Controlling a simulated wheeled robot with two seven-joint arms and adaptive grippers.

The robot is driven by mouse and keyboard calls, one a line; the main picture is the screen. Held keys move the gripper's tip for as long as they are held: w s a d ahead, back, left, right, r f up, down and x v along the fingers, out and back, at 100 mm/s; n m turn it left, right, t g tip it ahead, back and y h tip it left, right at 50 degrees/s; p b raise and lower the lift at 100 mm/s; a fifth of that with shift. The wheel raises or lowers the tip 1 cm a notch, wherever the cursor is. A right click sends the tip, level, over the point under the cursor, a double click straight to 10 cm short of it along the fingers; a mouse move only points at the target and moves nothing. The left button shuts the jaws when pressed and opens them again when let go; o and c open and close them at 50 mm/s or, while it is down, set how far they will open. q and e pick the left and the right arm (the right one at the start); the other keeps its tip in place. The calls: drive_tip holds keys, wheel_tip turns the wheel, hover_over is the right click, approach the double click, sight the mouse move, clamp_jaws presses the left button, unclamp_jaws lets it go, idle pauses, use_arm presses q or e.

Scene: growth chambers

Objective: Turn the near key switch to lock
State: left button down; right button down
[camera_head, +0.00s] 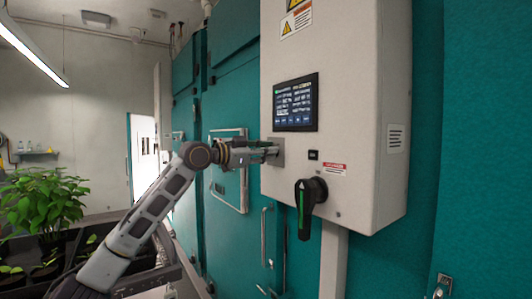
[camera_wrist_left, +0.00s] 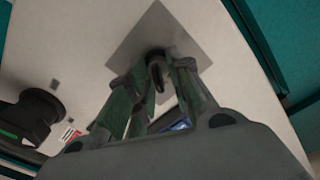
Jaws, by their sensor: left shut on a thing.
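The key switch (camera_wrist_left: 156,66) is a small dark knob or key on a square grey plate (camera_wrist_left: 192,50). In the head view this plate (camera_head: 278,146) sits on the front of the pale control box, below the screen. My left gripper (camera_head: 270,153) reaches the plate from the left. In the left wrist view my left gripper (camera_wrist_left: 156,80) has one finger on each side of the key switch and is shut on it. The fingers hide the switch in the head view, and its exact turn is hard to read. My right gripper is not in view.
The pale control box (camera_head: 350,90) carries a lit screen (camera_head: 296,103) and a black rotary handle (camera_head: 308,205) with a green stripe, below and right of my gripper. A teal chamber door with handles (camera_head: 266,235) stands behind. Potted plants (camera_head: 45,205) stand at the left.

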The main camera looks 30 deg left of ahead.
use_arm(q)
drive_tip(key=shift+n, duration=0.4)
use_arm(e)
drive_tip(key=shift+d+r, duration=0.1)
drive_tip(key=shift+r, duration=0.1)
use_arm(q)
drive_tip(key=shift+n+p, duration=0.4)
drive_tip(key=shift+n, duration=0.5)
drive_tip(key=shift+a+n, duration=0.1)
drive_tip(key=shift+n, duration=0.6)
drive_tip(key=n+p, duration=0.1)
drive_tip(key=n, duration=0.3)
drive_tip(key=shift+r+p, duration=0.1)
drive_tip(key=shift+p, duration=0.3)
drive_tip(key=n+p, duration=0.1)
drive_tip(key=n, duration=0.2)
drive_tip(key=shift+w+a, duration=0.1)
drive_tip(key=shift+a, duration=0.05)
drive_tip(key=shift+n, duration=0.4)
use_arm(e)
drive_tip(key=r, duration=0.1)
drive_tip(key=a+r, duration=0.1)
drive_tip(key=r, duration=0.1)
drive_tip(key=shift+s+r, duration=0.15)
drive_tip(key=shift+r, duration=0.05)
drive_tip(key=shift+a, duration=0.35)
